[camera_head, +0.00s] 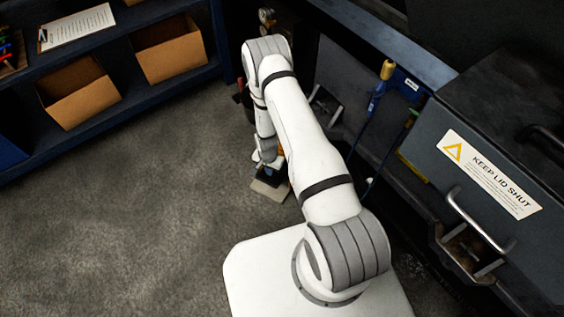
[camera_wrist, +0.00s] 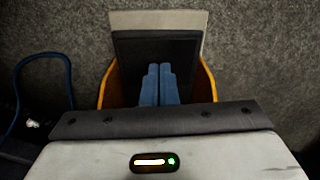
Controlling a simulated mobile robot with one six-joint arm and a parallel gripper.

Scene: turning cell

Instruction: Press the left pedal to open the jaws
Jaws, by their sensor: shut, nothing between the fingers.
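A pedal (camera_wrist: 186,48) shows in the wrist view as a dark flat plate with a yellow-orange guard (camera_wrist: 209,84) on both sides. It sits on a pale base plate (camera_wrist: 157,19). My gripper (camera_wrist: 159,70) is shut and empty, its two blue fingers together over the middle of the dark plate. I cannot tell whether the fingertips touch it. In the head view the pale base plate (camera_head: 269,190) lies on the floor below my wrist, and my arm hides much of the pedal. I see no second pedal clearly.
A blue cable (camera_wrist: 70,80) loops on the floor left of the pedal in the wrist view. In the head view, a dark machine with a "KEEP LID SHUT" label (camera_head: 489,174) stands right. A shelf with cardboard boxes (camera_head: 168,50) stands upper left. Open floor lies left.

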